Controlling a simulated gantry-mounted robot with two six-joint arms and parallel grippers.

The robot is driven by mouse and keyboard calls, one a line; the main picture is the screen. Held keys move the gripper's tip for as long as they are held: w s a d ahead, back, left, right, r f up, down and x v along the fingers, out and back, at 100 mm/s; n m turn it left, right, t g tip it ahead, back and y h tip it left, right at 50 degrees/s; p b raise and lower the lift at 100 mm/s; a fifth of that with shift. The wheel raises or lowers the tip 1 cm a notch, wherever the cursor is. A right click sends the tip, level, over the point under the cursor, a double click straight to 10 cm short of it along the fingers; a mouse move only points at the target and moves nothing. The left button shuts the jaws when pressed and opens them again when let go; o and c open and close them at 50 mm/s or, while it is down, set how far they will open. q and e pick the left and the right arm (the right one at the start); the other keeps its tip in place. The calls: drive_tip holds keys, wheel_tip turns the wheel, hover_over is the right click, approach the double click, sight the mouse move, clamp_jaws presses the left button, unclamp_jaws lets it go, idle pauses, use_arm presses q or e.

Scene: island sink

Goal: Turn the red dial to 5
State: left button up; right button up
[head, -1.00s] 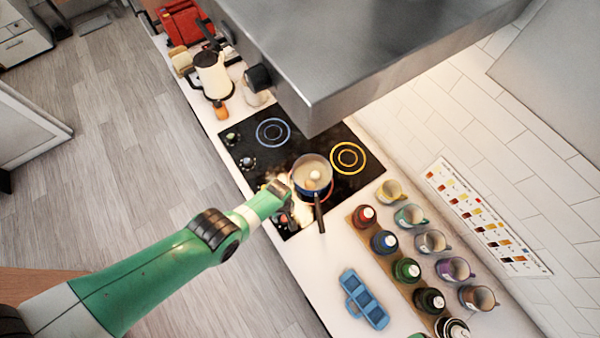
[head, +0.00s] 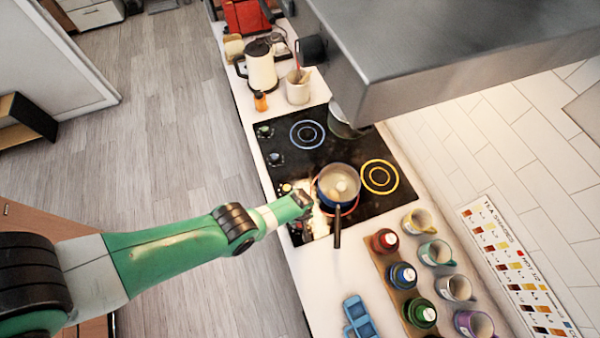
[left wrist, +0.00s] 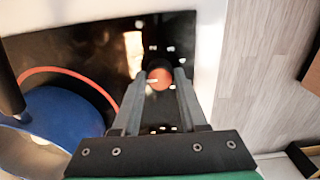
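The red dial (left wrist: 160,78) shows in the left wrist view on the black cooktop, near its edge. Marks are printed around it, too small to read. My left gripper (left wrist: 162,74) has its two fingers apart, one on each side of the dial, with a narrow gap visible at the tips. I cannot tell whether they touch it. In the head view my left gripper (head: 308,205) is over the front edge of the cooktop (head: 330,150) and hides the dial. My right gripper is in neither view.
A blue pot (head: 338,184) sits on the red-ringed burner beside my left gripper, its dark handle (head: 337,228) pointing towards the near counter. It also shows in the left wrist view (left wrist: 62,115). A metal hood (head: 450,50) overhangs.

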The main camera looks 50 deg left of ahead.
use_arm(q)
clamp_jaws()
